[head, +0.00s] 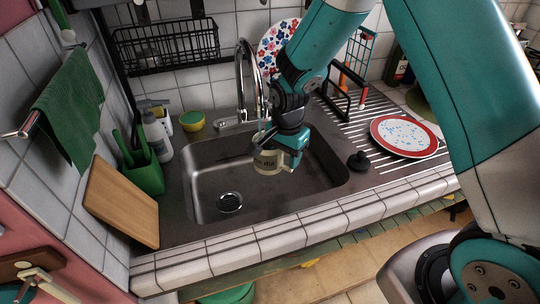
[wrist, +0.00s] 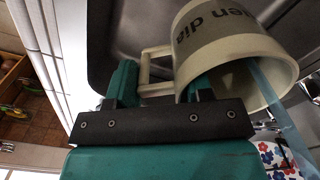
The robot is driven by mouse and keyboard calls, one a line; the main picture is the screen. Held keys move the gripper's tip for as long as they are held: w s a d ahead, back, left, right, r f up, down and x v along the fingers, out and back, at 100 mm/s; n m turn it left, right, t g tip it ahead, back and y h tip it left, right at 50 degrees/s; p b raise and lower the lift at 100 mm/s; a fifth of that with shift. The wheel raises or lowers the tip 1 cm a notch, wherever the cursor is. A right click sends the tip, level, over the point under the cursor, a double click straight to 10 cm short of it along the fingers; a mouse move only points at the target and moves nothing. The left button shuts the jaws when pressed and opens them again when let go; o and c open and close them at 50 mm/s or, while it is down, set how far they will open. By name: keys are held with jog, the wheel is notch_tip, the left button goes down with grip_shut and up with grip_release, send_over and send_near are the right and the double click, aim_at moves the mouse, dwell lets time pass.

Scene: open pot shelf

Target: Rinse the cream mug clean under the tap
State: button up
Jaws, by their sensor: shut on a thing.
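The cream mug (head: 266,161), with dark lettering, is held over the sink (head: 200,188) below the tap (head: 241,80). My gripper (head: 292,155) is shut on it from the right. In the wrist view the mug (wrist: 225,40) has its open mouth toward the lower right and its handle (wrist: 147,72) between my gripper's (wrist: 163,88) fingers. One finger is at the mug's rim, the other beyond the handle. A pale blue translucent band, which looks like running water (wrist: 270,88), crosses the mouth's edge. Most of the mug's inside is dark or hidden.
A ribbed drainer with a red-rimmed plate (head: 404,137) lies at right, beside a black plug (head: 359,161). The sink's lower left, around the drain (head: 229,202), is clear.

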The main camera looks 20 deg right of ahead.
jog(key=s+d, duration=0.3)
jog(key=s, duration=0.4)
jog(key=shift+d, duration=0.3)
dwell(0.9)
dwell(0.4)
jog(key=s+d+r+p, duration=0.2)
jog(key=s+r+p, duration=0.1)
jog(key=s+r, duration=0.1)
jog(key=shift+s+d, duration=0.15)
jog(key=shift+s, duration=0.05)
dwell(0.9)
